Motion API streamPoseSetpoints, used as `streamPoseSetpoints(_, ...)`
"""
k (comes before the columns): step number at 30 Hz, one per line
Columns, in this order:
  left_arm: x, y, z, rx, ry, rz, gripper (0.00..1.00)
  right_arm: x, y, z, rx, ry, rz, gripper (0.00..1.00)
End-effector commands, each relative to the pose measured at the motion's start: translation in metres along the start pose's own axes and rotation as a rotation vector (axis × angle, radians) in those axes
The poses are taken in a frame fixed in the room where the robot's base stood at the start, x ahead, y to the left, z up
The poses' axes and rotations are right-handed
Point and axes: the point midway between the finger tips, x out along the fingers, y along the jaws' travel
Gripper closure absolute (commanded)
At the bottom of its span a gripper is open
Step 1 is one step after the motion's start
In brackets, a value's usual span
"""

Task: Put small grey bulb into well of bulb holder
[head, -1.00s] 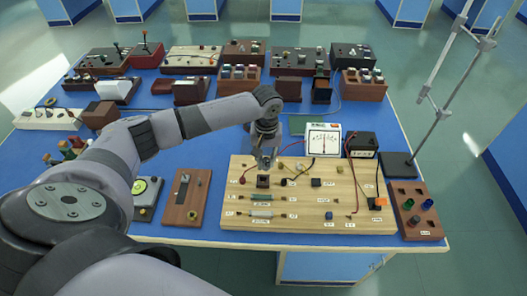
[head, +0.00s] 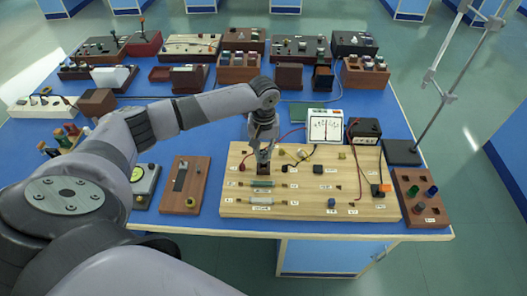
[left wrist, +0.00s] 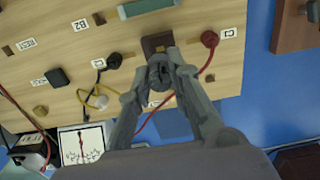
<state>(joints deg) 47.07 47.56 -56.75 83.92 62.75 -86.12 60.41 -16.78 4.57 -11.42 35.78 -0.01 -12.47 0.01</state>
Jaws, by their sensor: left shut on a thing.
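The bulb holder is a small dark brown square block (head: 262,170) on the wooden circuit board (head: 340,206), near its left back part. In the left wrist view the holder (left wrist: 155,41) shows just beyond my fingertips. My left gripper (head: 263,157) is directly over or just behind the holder, pointing down. In the left wrist view the gripper (left wrist: 163,80) is shut on the small grey bulb (left wrist: 159,70), which overlaps the holder's near edge. The holder's well is mostly hidden, and I cannot tell whether bulb and holder touch. My right gripper is not in view.
A red terminal (left wrist: 209,39) with a red wire stands close beside the holder. A yellow-wired clear bulb (left wrist: 98,101) lies on the board. A white meter (head: 324,126) stands behind the board, and a brown block with coloured knobs (head: 420,198) stands to its right.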

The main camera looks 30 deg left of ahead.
Motion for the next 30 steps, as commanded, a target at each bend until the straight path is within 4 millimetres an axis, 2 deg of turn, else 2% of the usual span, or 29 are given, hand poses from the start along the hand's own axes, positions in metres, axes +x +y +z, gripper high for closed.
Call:
streamPoseSetpoints(8, 0.016, 0.000, 0.000, 0.000, 0.001, 0.000, 1.00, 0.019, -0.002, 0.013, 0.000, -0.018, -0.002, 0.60)
streamPoseSetpoints(18, 0.031, 0.000, 0.000, -0.002, -0.001, 0.000, 1.00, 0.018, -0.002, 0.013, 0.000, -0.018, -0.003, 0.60)
streamPoseSetpoints(29, 0.034, 0.000, 0.000, -0.001, 0.000, 0.000, 1.00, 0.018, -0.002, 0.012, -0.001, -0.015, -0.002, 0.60)
streamPoseSetpoints(30, 0.034, 0.000, 0.000, -0.001, 0.000, 0.000, 0.81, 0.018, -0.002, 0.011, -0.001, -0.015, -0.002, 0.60)
